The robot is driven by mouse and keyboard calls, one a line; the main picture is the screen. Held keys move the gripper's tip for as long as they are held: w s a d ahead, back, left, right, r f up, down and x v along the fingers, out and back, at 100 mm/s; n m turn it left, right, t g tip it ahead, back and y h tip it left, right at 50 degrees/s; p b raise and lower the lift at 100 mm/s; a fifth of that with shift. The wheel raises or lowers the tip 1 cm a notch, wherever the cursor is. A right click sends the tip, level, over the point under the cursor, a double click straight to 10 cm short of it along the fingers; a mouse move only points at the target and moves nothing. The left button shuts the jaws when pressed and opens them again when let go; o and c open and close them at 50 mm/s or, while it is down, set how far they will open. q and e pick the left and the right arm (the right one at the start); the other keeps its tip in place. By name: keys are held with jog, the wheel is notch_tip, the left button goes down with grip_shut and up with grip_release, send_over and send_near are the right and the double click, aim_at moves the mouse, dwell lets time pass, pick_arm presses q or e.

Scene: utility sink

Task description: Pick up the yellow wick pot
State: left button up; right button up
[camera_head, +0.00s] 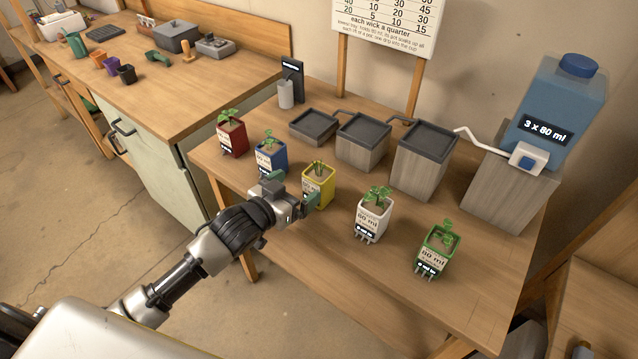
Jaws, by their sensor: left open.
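The yellow wick pot (319,187) stands upright on the wooden table, third from the left in a row of plant pots. It has a pale label on its front and a small green plant in dark soil. My left gripper (291,190) is open in front and to the left of the yellow pot. One teal fingertip is close to the pot's lower left face and covers part of it; I cannot tell whether they touch. The other fingertip is near the blue pot (270,156). My right gripper is not in view.
A red pot (232,138) stands at the left, and a white pot (372,218) and a green pot (437,250) stand to the right. Grey-topped blocks (424,160) and a blue water tank (557,105) stand behind. The table's front edge is clear.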

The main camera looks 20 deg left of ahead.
aim_at(317, 174)
pick_arm(q)
jog(key=shift+x, duration=1.2)
jog(key=shift+w+d, duration=0.1)
jog(key=shift+w, duration=0.2)
jog(key=shift+w+d+p, duration=0.15)
jog(key=shift+w+p, duration=0.15)
jog(key=shift+w, duration=0.05)
jog(key=x, duration=0.1)
jog(key=p+x, duration=0.1)
jog(key=x, duration=0.1)
jog(key=shift+w+d+r, duration=0.1)
jog(key=shift+d, duration=0.25)
jog(key=shift+w+d+f, duration=0.15)
jog(key=shift+w+f, duration=0.05)
jog(key=shift+w, duration=0.3)
jog(key=shift+s, duration=0.1)
jog(key=shift+c, duration=1)
jog(key=c, duration=0.9)
